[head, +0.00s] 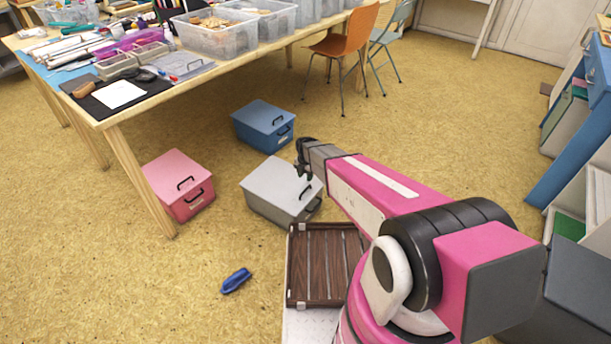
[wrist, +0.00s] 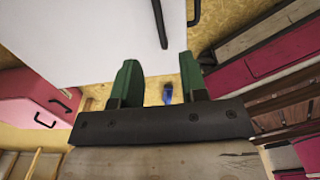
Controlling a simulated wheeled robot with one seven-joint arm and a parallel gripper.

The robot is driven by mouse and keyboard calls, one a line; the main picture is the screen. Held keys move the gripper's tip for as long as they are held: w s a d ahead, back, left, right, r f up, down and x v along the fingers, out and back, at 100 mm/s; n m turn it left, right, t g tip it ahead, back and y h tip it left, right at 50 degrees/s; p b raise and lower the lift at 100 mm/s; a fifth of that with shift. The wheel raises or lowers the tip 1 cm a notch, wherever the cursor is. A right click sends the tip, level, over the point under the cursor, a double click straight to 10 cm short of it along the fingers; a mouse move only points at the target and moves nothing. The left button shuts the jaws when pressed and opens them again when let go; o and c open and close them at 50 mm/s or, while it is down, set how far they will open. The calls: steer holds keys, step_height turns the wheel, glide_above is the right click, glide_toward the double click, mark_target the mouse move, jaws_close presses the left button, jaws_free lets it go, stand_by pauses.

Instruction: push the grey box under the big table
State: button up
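The grey box (head: 268,190), with a light lid and dark handles, stands on the open floor in front of the big table (head: 215,69), clear of its edge. My gripper (head: 303,165) is at the box's right side in the head view, by the lid handle; I cannot tell if it touches. In the wrist view my gripper (wrist: 160,82) has its two green fingers apart with nothing between them. The pale box lid (wrist: 95,35) lies just beyond the fingertips there, with a dark handle at the top.
A pink box (head: 172,180) stands by the table's front leg (head: 140,180). A blue box (head: 260,122) stands behind the grey one, near the table's edge. A small blue object (head: 236,281) lies on the floor. An orange chair (head: 340,45) stands further back. Floor lies open between pink and blue boxes.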

mark_target(306, 189)
step_height(306, 189, down, 11)
steer(key=shift+r, duration=0.2)
stand_by(0.3)
jaws_close()
stand_by(1.4)
